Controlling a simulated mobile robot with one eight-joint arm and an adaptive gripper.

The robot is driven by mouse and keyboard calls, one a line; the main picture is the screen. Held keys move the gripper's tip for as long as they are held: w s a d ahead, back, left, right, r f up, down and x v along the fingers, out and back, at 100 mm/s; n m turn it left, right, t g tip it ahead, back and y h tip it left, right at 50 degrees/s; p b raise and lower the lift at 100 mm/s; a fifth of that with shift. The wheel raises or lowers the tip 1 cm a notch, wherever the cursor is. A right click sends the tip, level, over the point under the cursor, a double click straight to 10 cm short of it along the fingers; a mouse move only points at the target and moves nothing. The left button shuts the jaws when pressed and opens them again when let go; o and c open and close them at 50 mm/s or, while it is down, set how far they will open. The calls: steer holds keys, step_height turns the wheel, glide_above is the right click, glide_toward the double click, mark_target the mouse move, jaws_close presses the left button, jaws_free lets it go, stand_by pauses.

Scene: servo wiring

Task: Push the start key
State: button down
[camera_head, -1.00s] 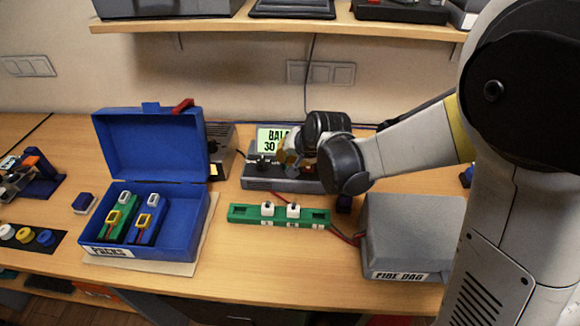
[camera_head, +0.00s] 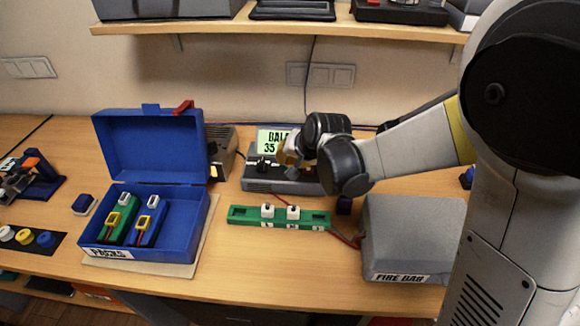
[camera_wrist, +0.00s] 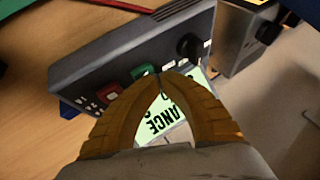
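The grey charger (camera_head: 262,184) stands at the back of the bench with a lit green display (camera_head: 268,141) that reads "BALA" and "35", partly hidden by my arm. In the wrist view the charger's panel (camera_wrist: 85,75) shows a green key (camera_wrist: 144,71), a red key (camera_wrist: 109,94) and a black knob (camera_wrist: 190,46). Which key is the start key cannot be read from the labels. My gripper (camera_wrist: 158,76) is shut and empty, its yellow fingertips meeting right at the green key's edge; contact cannot be told. It also shows over the charger in the head view (camera_head: 286,154).
In front of the charger lies a green board (camera_head: 280,226) with two white plugs. A grey box (camera_head: 412,230) labelled "FIRE BAG" stands at right, and an open blue case (camera_head: 190,232) with packs at left. A shelf (camera_head: 280,31) runs above.

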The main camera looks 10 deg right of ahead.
steer(key=shift+r+p, duration=0.3)
steer(key=shift+r, duration=0.35)
steer(key=shift+r, duration=0.1)
step_height(320, 180, up, 5)
steer(key=p, duration=0.4)
stand_by(0.5)
steer(key=s+d+r+n+h, duration=0.1)
steer(key=s+d, duration=0.3)
steer(key=s, duration=0.4)
steer(key=s+d+r+n+h+b, duration=0.1)
steer(key=s+d+r, duration=0.2)
steer(key=s, duration=0.5)
steer(key=s+d+r+n+h+b, duration=0.1)
steer(key=s+d+r+n, duration=0.1)
steer(key=s+d, duration=0.4)
steer(key=s, duration=0.2)
steer(key=shift+s+r, duration=0.3)
